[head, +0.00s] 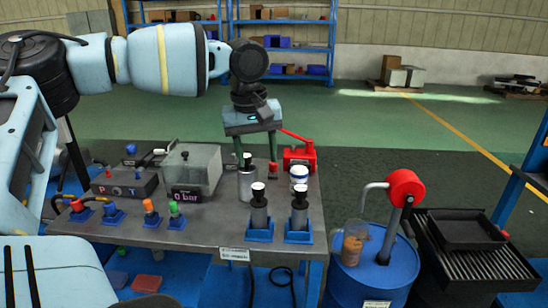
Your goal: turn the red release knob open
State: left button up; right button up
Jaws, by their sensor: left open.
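A red hand pump (301,158) with a red lever stands at the back right of the grey workbench (215,222). A small red knob (273,168) shows just left of the pump; I take it for the release knob, and its turn position is too small to tell. My left gripper (256,158) points down over the back of the bench, with its two fingers apart and nothing visible between them. Its right finger is close above the small red knob; whether they touch cannot be told. Its left finger is by a metal cylinder (247,184). My right gripper is out of view.
A white-and-blue cup (299,175) and two black-topped cylinders (259,208) (299,207) in blue holders stand near. A gauge box (192,170) is to the left.

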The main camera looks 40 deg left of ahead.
aim_at(273, 166)
jog(key=i+j, duration=0.45)
jog(key=j, duration=0.15)
jog(key=i+j, duration=0.5)
jog(key=j, duration=0.05)
